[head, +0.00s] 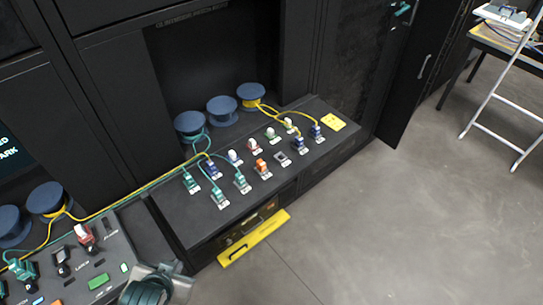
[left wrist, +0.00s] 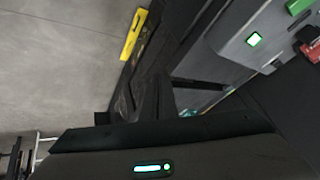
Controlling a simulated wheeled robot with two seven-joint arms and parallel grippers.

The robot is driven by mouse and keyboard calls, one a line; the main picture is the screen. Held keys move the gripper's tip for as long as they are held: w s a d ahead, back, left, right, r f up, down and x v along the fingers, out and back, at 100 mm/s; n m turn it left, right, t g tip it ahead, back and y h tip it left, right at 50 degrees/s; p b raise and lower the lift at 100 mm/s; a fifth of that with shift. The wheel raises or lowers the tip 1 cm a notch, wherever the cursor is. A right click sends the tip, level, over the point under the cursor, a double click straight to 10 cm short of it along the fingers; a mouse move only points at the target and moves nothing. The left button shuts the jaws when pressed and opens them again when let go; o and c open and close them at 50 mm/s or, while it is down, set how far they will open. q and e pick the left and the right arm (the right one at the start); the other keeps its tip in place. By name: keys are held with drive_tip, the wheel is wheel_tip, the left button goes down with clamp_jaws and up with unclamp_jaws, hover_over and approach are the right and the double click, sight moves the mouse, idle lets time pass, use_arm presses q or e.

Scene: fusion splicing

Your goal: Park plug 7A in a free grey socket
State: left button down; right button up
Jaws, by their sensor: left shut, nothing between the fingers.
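The dark sloped panel (head: 230,225) in the head view carries several plugs in rows: green plugs (head: 190,182), blue plugs (head: 298,145), white ones, a red one and an orange plug (head: 262,168). I cannot read any label, so I cannot tell which is plug 7A. A grey socket (head: 282,158) in the front row looks empty. My left gripper (head: 162,274) is at the bottom of the head view, between the panel and the left console, apart from all plugs. It is shut and empty. My right gripper is not in view.
A grey console (head: 115,262) at lower left holds a red plug (head: 85,237), a green plug (head: 22,270) and a green button. Blue reels (head: 222,110) with green and yellow cables stand behind the panel. A yellow bar (head: 254,238) lies along its front. Open floor is right.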

use_arm(q)
drive_tip(key=s+d+f+g+h+b, duration=0.1)
drive_tip(key=s+d+f+g+h, duration=0.15)
drive_tip(key=s+f, duration=0.55)
drive_tip(key=s+f+g+b, duration=0.25)
drive_tip(key=f+b, duration=0.45)
drive_tip(key=f, duration=2.7)
drive_tip(key=s+a+f+b, duration=0.1)
drive_tip(key=s+f+b, duration=0.1)
drive_tip(key=s+f, duration=0.6)
drive_tip(key=s+a+f+y+b, duration=0.1)
drive_tip(key=s+f+b, duration=0.2)
drive_tip(key=s+f, duration=0.6)
wheel_tip(320, 180, down, 3)
drive_tip(key=shift+a+r+g, duration=0.15)
drive_tip(key=shift+a+g, duration=0.1)
drive_tip(key=shift+g, duration=0.15)
drive_tip(key=c, duration=2.4)
unclamp_jaws()
drive_tip(key=shift+s, duration=0.1)
drive_tip(key=shift+c, duration=0.2)
